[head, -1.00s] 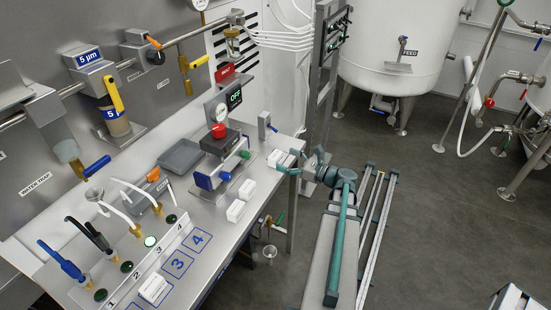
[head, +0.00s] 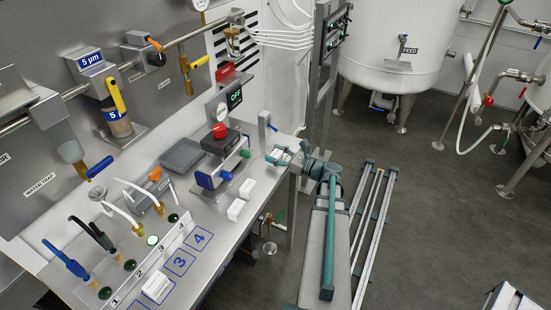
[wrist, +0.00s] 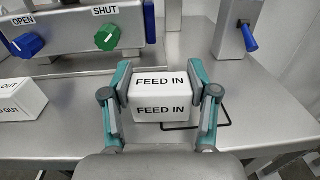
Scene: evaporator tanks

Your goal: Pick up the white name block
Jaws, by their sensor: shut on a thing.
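The white name block (wrist: 161,97) is marked FEED IN on its two visible faces. In the wrist view it sits between the two teal-and-grey fingers of my gripper (wrist: 160,86), one finger pressed on each side. My gripper is shut on it. In the head view my gripper (head: 280,157) is at the right end of the steel bench, and the block is mostly hidden by the fingers. Whether the block still touches the bench is hard to tell.
Another white block (wrist: 18,99) stands to the left on the bench (wrist: 68,140). Two more white blocks show in the head view (head: 236,210). Behind are a valve unit with a blue knob and a green knob (wrist: 108,37), and a blue-handled post (wrist: 236,35). A dark outline lies under the block.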

